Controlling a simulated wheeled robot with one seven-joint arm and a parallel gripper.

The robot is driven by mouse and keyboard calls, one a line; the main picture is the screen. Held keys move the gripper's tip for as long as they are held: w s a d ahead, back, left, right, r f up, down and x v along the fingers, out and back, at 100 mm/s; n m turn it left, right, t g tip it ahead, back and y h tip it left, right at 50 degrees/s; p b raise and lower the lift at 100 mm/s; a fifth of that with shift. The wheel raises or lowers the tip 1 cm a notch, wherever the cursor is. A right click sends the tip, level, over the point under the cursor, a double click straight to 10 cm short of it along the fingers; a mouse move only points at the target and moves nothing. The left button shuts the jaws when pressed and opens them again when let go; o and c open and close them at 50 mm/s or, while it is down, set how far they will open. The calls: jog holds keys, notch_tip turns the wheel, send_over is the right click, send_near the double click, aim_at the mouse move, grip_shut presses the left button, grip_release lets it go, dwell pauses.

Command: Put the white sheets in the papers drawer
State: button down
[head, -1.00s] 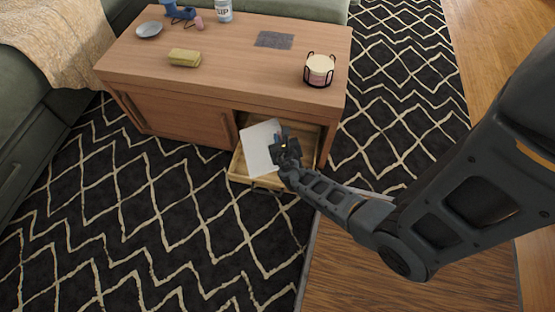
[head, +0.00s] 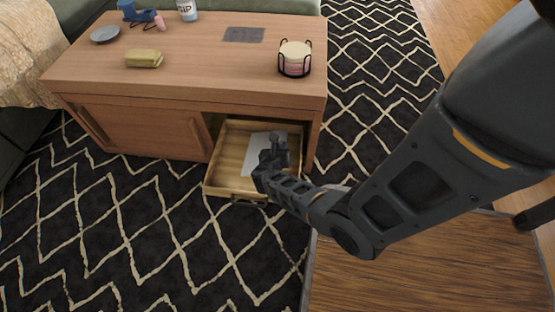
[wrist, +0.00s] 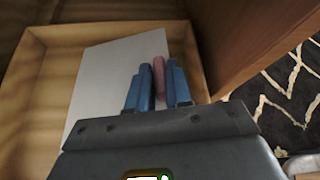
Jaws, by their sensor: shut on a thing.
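The white sheets (head: 262,146) are inside the open drawer (head: 225,191), toward its right side. My gripper (head: 270,165) is over the drawer and hides part of them. In the wrist view the sheets (wrist: 105,75) spread flat behind the blue fingers of my gripper (wrist: 157,88). A pink piece (wrist: 159,74) shows between the fingers, which are close together. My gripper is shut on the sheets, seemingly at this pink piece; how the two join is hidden. I cannot tell whether the sheets touch the drawer floor.
The drawer sticks out below the wooden coffee table (head: 200,75). On top are a candle in a dark holder (head: 295,59), a yellow block (head: 144,58), a grey plate (head: 105,34) and a grey mat (head: 244,35). Patterned rug (head: 130,240) lies open in front.

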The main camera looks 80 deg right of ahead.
jog(key=shift+f+b, duration=1.5)
jog(key=shift+f, duration=0.7)
jog(key=shift+r, duration=0.1)
jog(key=c, duration=1.1)
grip_release()
jog(key=shift+o, duration=0.2)
